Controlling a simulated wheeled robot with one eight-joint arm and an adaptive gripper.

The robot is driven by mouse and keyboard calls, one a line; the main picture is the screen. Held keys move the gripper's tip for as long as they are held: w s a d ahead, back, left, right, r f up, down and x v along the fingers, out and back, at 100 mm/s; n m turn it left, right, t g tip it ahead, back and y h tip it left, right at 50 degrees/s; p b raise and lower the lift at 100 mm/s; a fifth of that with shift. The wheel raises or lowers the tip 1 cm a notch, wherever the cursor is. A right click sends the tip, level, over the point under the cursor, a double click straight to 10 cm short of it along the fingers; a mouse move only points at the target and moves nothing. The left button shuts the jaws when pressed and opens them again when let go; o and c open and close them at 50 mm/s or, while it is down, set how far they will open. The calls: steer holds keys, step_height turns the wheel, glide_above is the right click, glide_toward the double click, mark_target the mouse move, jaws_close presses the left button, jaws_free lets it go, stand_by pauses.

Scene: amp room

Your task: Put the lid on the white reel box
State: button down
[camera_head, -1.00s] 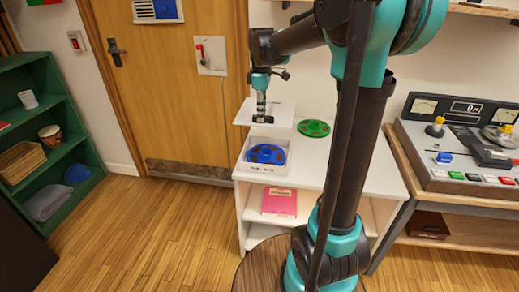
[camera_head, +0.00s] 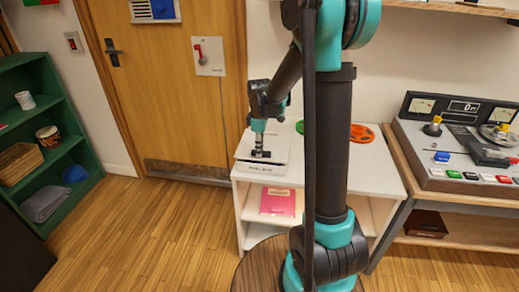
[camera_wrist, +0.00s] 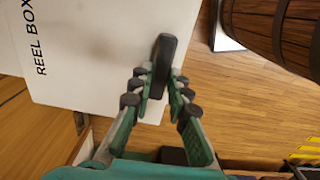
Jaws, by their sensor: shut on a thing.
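The white lid (camera_head: 279,149) lies level over the white reel box (camera_head: 262,169), whose lettered front shows just below it on the left of the white shelf unit. I cannot tell whether the lid is fully seated. The blue reel inside is now hidden. My gripper (camera_head: 260,153) points down at the middle of the lid, shut on its black handle. In the wrist view, my gripper's fingers (camera_wrist: 160,84) close on the black handle (camera_wrist: 164,58), which stands on a white surface (camera_wrist: 100,45). The words REEL BOX show near its left edge.
A green reel (camera_head: 300,127) and an orange reel (camera_head: 362,133) lie behind on the white shelf unit (camera_head: 375,178), partly hidden by my arm. A pink binder (camera_head: 278,202) lies below. A control desk (camera_head: 460,155) stands to the right; a green shelf (camera_head: 72,150) stands left.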

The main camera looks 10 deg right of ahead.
steer(key=shift+f, duration=0.65)
steer(key=c, duration=1.5)
jaws_free()
steer(key=shift+o, duration=0.2)
step_height(320, 180, up, 13)
steer(key=s+d+f+m+t, duration=0.1)
steer(key=s+d+f+m, duration=0.1)
steer(key=s+f+m, duration=0.2)
steer(key=s+d+f+m+t, duration=0.1)
steer(key=s+d+f+m, duration=0.2)
steer(key=s, duration=0.8)
steer(key=s+d+f+m+t, duration=0.2)
steer(key=s+f+m, duration=0.4)
steer(key=s+m, duration=0.1)
steer(key=shift+s+d, duration=0.15)
steer(key=shift+d, duration=0.05)
